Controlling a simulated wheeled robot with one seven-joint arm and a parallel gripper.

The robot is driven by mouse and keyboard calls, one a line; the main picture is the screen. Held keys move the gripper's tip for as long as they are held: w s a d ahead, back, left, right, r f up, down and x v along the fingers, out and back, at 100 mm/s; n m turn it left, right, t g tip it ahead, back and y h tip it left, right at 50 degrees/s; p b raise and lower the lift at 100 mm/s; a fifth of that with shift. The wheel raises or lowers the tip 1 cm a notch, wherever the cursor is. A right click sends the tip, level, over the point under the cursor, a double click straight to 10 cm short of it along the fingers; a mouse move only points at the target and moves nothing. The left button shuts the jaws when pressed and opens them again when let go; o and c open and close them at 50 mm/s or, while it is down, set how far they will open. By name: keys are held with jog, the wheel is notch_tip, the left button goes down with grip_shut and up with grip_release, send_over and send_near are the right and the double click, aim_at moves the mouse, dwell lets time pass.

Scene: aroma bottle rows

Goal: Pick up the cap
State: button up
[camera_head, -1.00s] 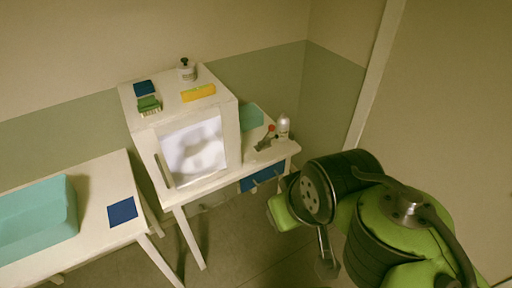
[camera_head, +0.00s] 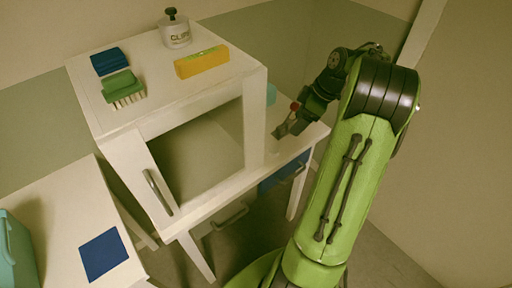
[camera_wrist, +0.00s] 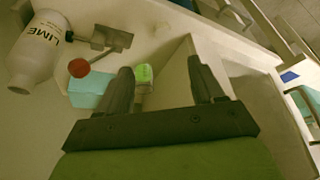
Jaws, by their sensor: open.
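A white bottle marked LIME (camera_wrist: 35,50) is at the wrist view's upper left. In the head view my arm reaches over the side table right of the cabinet, and hides part of that table.
A grey tool (camera_wrist: 112,38) with a red end (camera_wrist: 79,68), a teal block (camera_wrist: 90,90) and a green-and-white item (camera_wrist: 143,75) are near the fingers. The white cabinet (camera_head: 255,125) stands beside; a jar with a black top (camera_head: 175,30), yellow block (camera_head: 202,62) and green brush (camera_head: 122,86) sit on it.

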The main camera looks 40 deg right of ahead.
jog(key=b, duration=0.4)
send_over(275, 150)
jog(key=s+d, duration=0.2)
jog(key=f, duration=0.9)
jog(key=shift+a+f, duration=0.2)
jog(key=shift+f, duration=0.2)
jog(key=b+x, duration=0.1)
jog(key=x, duration=0.4)
jog(key=shift+w+a+b, duration=0.1)
jog(key=shift+a+b, duration=0.05)
jog(key=shift+b, duration=0.15)
jog(key=shift+r, duration=0.15)
jog(key=shift+c, duration=0.2)
